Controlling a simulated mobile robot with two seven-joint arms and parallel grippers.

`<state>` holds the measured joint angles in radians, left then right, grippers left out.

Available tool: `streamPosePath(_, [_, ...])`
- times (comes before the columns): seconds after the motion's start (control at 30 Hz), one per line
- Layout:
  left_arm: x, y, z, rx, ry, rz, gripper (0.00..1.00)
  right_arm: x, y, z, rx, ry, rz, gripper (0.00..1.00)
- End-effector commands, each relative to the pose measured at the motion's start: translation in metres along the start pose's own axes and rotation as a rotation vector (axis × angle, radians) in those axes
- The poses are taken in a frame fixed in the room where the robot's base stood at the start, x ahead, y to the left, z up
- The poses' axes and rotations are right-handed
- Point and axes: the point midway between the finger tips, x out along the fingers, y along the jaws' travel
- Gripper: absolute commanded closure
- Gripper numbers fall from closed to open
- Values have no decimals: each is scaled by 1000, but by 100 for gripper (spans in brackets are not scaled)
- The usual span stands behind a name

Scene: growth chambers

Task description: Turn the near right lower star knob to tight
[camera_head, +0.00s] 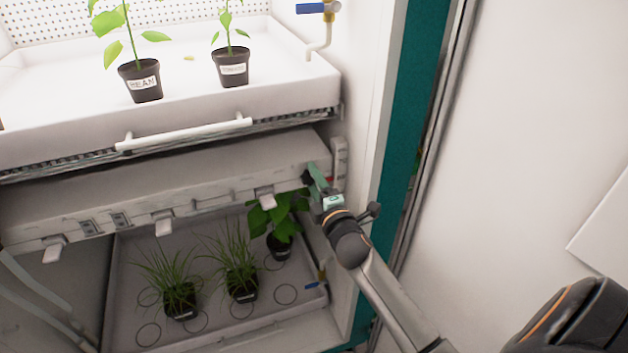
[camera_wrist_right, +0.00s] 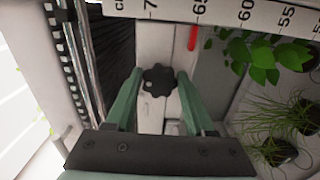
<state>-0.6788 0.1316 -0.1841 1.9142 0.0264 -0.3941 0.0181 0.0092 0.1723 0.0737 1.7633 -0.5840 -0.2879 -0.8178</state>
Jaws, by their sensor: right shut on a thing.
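The near right lower star knob (camera_wrist_right: 158,80) is black and lobed. It sits between the green fingers of my right gripper (camera_wrist_right: 160,88) in the right wrist view. In the head view my right gripper (camera_head: 316,180) is at the right end of the white shelf beam, shut on the dark knob (camera_head: 307,178), which is partly hidden by the fingers. The knob's turn angle cannot be read. My left gripper is not in view.
A white tray (camera_head: 60,137) with potted plants stands above the beam (camera_head: 100,215). A lower tray (camera_head: 118,300) holds several potted plants below, one close to the gripper. The chamber's right wall and teal frame (camera_head: 398,120) stand close to my right arm. A scale strip (camera_wrist_right: 222,12) shows in the wrist view.

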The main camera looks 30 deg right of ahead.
Motion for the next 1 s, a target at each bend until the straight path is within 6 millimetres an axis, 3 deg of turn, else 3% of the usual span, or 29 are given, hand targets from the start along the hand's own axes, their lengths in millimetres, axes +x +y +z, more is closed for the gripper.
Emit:
streamPosePath(0.13, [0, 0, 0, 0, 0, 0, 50, 0, 0, 0, 5, 0, 0, 100])
streamPosePath(0.17, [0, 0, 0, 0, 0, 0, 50, 0, 0, 0, 5, 0, 0, 45])
streamPosePath(0.4, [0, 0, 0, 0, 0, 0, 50, 0, 0, 0, 2, 0, 0, 18])
streamPosePath(0.77, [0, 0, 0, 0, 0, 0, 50, -5, 0, 0, 0, 0, 0, 16])
streamPosePath(1.0, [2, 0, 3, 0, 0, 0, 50, -40, -2, 0, 0, 1, -3, 16])
